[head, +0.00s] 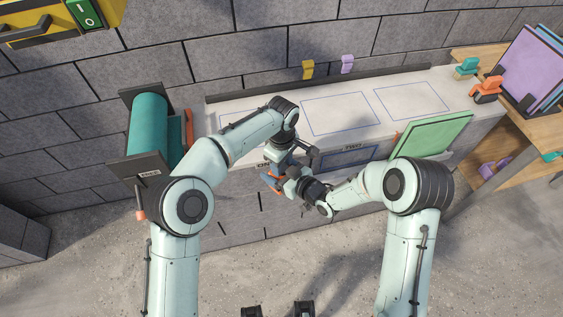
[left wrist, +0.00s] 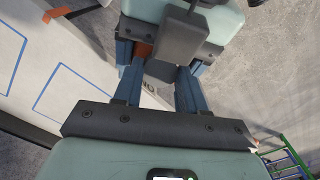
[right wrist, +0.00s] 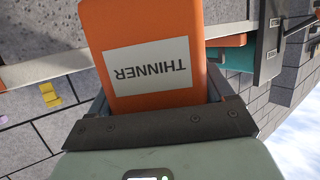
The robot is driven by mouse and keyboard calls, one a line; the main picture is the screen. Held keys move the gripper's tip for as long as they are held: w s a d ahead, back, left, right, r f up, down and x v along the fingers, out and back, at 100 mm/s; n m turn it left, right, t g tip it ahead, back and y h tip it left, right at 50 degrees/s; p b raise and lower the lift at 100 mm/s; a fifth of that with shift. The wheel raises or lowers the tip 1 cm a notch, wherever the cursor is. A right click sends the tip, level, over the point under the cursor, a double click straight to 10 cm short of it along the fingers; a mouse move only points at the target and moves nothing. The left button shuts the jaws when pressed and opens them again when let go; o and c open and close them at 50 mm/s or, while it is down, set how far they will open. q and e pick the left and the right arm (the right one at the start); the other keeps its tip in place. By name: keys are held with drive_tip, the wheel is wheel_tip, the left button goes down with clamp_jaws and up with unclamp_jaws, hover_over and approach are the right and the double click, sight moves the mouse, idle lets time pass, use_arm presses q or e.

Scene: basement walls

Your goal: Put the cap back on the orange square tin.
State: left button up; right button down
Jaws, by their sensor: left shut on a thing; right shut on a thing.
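The orange square tin (right wrist: 140,25), with a white THINNER label, stands between the fingers of my right gripper (right wrist: 157,92), which is shut on it. In the head view only small orange bits of the tin (head: 277,191) show among the hands. My left gripper (left wrist: 160,80) is above and close to my right gripper (head: 296,178), its blue fingers held a little apart; in the head view my left gripper (head: 271,178) hides much of the tin. The cap cannot be made out; it is likely between the left fingers, behind a dark grey block. The tin's neck is hidden.
Behind the hands is a pale counter (head: 420,96) with blue outlined rectangles. A green panel (head: 432,136) stands at its right front. A teal roll (head: 148,122) between dark plates is at left. A wooden bench (head: 540,130) is at right. The floor in front is clear.

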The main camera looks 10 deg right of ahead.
use_arm(q)
drive_tip(key=m, duration=0.5)
drive_tip(key=o, duration=1.2)
drive_tip(key=shift+c, duration=0.2)
drive_tip(key=shift+r, duration=2.3)
